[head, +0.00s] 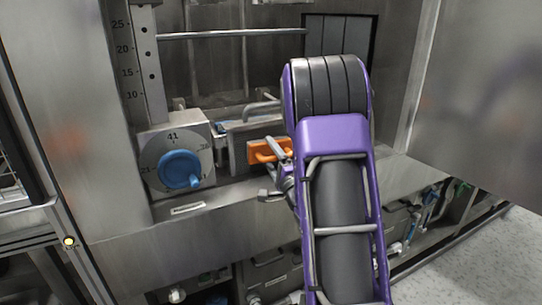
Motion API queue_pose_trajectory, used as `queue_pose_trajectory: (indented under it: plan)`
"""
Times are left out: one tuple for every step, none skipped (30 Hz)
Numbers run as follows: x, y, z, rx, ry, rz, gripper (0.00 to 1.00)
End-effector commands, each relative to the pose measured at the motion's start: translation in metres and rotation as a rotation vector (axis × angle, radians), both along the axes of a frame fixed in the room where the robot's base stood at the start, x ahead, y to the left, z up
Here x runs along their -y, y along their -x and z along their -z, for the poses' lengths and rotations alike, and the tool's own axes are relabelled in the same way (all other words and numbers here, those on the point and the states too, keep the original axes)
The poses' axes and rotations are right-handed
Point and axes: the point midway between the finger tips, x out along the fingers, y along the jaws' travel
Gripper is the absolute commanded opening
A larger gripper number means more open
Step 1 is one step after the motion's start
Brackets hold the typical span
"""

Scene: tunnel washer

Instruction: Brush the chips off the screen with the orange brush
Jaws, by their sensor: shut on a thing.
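The orange brush (257,153) shows as an orange block in the middle of the head view, just left of my arm. My gripper (275,150) is shut on the orange brush; my purple arm hides part of the wrist. The brush is in front of a grey metal panel (238,138) with a bar handle (262,107). I cannot tell whether the brush touches it. I cannot make out the screen or any chips for certain from here.
A blue knob (179,169) on a marked dial stands left of the brush. A numbered upright scale (146,60) rises above it. A metal door (480,90) stands open on the right. Pipes and valves lie below the ledge.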

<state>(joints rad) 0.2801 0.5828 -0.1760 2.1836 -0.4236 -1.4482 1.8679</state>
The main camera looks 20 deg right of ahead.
Motion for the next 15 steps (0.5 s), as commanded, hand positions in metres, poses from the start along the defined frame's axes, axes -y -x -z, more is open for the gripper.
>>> queue_pose_trajectory:
  plan:
    - [0.0001, -0.0012, -0.0005, 0.002, 0.000, 0.000, 0.34]
    - [0.0001, -0.0019, -0.0006, 0.001, 0.000, 0.000, 0.34]
    - [0.0000, -0.0028, -0.0005, 0.001, 0.000, 0.000, 0.34]
    - [0.0000, -0.0034, -0.0005, 0.001, 0.000, 0.000, 0.34]
    - [-0.0001, -0.0040, -0.0004, 0.001, 0.000, 0.000, 0.34]
    - [-0.0001, -0.0048, -0.0004, 0.001, 0.000, 0.000, 0.34]
    - [-0.0002, -0.0053, -0.0003, 0.001, 0.000, 0.000, 0.34]
    - [-0.0003, -0.0059, -0.0003, 0.001, 0.000, 0.000, 0.34]
    - [-0.0003, -0.0068, -0.0003, 0.001, 0.000, 0.000, 0.34]
    - [-0.0003, -0.0073, -0.0001, 0.000, 0.000, 0.000, 0.34]
    - [-0.0004, -0.0079, -0.0002, 0.000, 0.000, 0.000, 0.34]
    - [-0.0005, -0.0086, -0.0001, 0.000, 0.000, 0.000, 0.34]
    - [-0.0005, -0.0092, -0.0002, 0.001, 0.000, 0.000, 0.34]
    - [-0.0004, -0.0092, -0.0002, 0.001, 0.000, 0.000, 0.34]
    - [-0.0002, -0.0091, -0.0003, 0.001, 0.000, 0.000, 0.34]
